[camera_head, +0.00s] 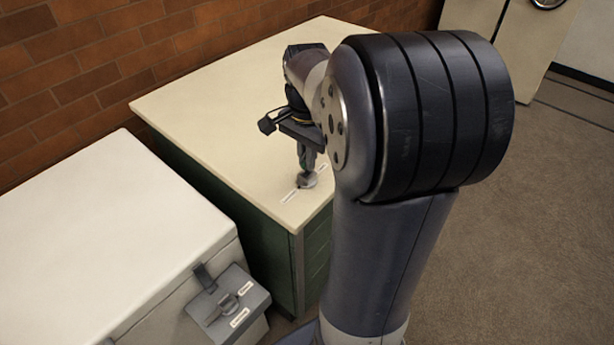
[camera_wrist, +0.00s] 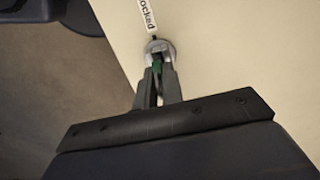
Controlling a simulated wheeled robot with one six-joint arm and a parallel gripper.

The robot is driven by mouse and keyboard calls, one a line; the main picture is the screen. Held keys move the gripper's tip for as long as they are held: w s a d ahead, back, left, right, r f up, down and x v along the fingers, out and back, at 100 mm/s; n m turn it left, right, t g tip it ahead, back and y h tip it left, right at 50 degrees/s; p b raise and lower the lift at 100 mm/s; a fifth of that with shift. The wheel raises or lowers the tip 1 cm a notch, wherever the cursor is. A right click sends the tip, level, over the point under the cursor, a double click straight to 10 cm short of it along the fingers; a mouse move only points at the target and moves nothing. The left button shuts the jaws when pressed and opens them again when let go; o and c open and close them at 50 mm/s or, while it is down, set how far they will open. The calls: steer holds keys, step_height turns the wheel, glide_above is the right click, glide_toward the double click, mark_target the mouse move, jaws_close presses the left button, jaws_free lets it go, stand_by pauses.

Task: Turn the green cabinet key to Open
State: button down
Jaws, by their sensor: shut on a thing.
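The green cabinet (camera_head: 245,230) has a cream top (camera_head: 215,110) with a round grey lock (camera_head: 307,180) near its front corner. In the wrist view, the lock (camera_wrist: 160,46) surrounds a green key (camera_wrist: 157,67), of which only a small part shows between the fingers. My gripper (camera_head: 306,160) points down over the lock and is shut on the key; it also shows in the wrist view (camera_wrist: 158,78).
A white box (camera_head: 110,225) with a grey latch plate (camera_head: 228,305) and small labels stands at the left front. A brick wall (camera_head: 120,50) runs behind. A cream cabinet (camera_head: 500,40) stands at the back right, with open floor (camera_head: 540,200) at the right.

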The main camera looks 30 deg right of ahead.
steer(key=n+p, duration=0.1)
steer(key=n, duration=0.2)
steer(key=shift+r+n, duration=0.1)
steer(key=shift+n, duration=0.3)
steer(key=shift+n+p, duration=0.4)
steer(key=shift+n, duration=1.1)
steer(key=shift+n+p, duration=0.5)
steer(key=shift+n, duration=0.7)
steer(key=n+p, duration=0.1)
steer(key=n, duration=0.3)
steer(key=shift+n, duration=0.3)
